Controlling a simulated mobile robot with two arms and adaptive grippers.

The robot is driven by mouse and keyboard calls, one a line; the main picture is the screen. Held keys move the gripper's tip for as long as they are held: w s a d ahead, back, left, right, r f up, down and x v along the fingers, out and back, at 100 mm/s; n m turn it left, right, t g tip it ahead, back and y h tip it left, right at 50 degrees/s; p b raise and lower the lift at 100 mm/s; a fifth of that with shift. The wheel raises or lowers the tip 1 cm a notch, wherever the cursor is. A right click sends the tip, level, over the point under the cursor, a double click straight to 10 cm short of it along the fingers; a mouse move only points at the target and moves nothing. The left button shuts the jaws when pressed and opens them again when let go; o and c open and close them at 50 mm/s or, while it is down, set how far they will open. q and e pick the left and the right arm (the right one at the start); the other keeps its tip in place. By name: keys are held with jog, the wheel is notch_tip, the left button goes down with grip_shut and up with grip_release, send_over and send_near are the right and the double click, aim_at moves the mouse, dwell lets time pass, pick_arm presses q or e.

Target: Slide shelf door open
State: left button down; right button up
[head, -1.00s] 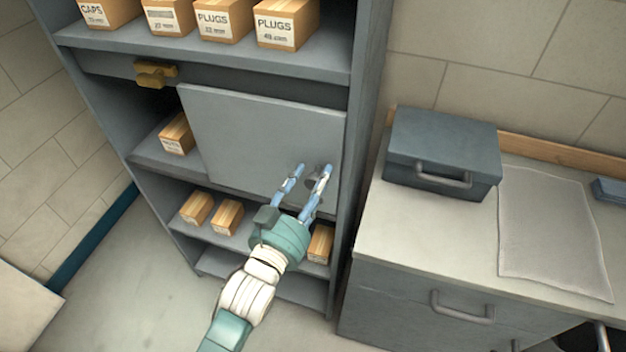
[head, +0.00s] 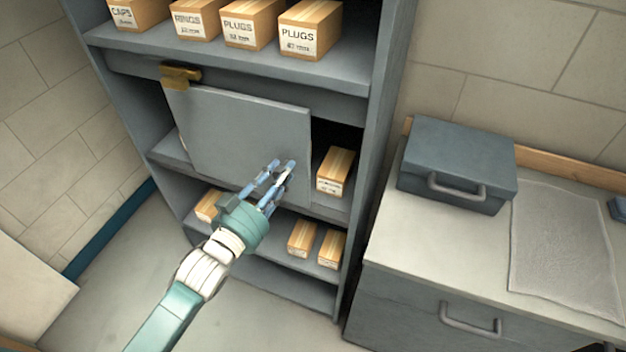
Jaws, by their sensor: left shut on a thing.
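The grey shelf door (head: 235,135) is a flat panel across the middle level of the grey shelf unit (head: 385,110). It covers the left and middle of that level, and its left edge is under a brass latch (head: 180,76). The right part of the level is open and shows a box (head: 335,172). My left gripper (head: 278,172) is at the door's lower right, its fingers closed around the door's small knob, which they mostly hide. My right gripper is not in view.
Boxes labelled plugs (head: 310,28) and others stand on the upper shelf. Several boxes (head: 302,238) stand on the lower shelf under my gripper. A cabinet to the right carries a dark toolbox (head: 457,165) and a clear mat (head: 565,250).

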aim_at(228, 145)
pick_arm(q)
jog(key=w+a, duration=0.1)
jog(key=a, duration=0.4)
jog(key=w+a+b, duration=0.1)
jog(key=w+a, duration=0.1)
jog(key=a, duration=0.3)
jog(key=w+a, duration=0.2)
jog(key=a, duration=0.3)
jog(key=shift+w+a+r+b, duration=0.1)
jog(key=shift+a+r+b, duration=0.05)
jog(key=shift+a+b, duration=0.2)
jog(key=c, duration=1.3)
grip_release()
jog(key=shift+c, duration=0.2)
jog(key=v, duration=1.2)
